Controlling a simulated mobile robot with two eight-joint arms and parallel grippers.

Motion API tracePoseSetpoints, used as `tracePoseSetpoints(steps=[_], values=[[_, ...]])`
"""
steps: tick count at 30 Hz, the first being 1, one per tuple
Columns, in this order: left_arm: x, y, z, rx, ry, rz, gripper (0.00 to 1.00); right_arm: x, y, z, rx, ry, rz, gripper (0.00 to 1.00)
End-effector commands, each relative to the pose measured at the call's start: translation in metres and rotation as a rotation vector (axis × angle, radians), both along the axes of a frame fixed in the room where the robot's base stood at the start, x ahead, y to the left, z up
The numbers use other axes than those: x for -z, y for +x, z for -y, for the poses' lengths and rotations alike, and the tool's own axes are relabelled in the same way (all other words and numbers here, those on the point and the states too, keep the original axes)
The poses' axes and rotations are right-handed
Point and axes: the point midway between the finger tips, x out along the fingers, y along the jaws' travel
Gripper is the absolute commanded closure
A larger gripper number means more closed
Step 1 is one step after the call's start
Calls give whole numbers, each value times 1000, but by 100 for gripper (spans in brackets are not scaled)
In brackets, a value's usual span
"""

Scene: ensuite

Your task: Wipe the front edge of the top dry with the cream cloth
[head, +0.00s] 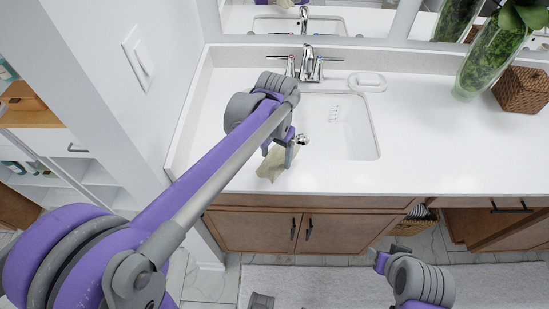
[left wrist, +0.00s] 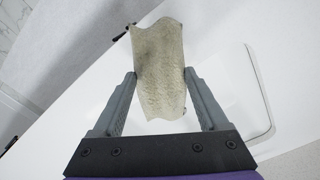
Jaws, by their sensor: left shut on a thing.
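The cream cloth (head: 271,166) hangs from my left gripper (head: 283,150), close to the front edge of the white top (head: 420,175), in front of the sink's left part. In the left wrist view the cloth (left wrist: 160,75) is bunched upright between the two fingers of my left gripper (left wrist: 162,95), which is shut on it. I cannot tell whether the cloth touches the top. My left arm hides part of the top's left end. My right gripper (head: 379,262) is low, in front of the cabinet and off the top; its fingers are too small to read.
The sink basin (head: 340,130) lies right of my left gripper, with a chrome faucet (head: 308,65) behind it and a soap dish (head: 367,82) beside that. A glass vase (head: 485,65) and a wicker basket (head: 522,90) stand at the right. The front strip right of the sink is clear.

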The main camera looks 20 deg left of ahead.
Motion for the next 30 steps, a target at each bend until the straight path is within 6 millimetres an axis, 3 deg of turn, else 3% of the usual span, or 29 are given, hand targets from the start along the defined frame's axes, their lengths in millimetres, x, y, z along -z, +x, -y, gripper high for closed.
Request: tracePoseSetpoints(steps=[12, 30], values=[[-38, 9, 1, -1, 0, 1, 84, -29, 9, 0, 0, 0, 18, 50], [-38, 9, 1, -1, 0, 0, 84, -29, 9, 0, 0, 0, 18, 50]])
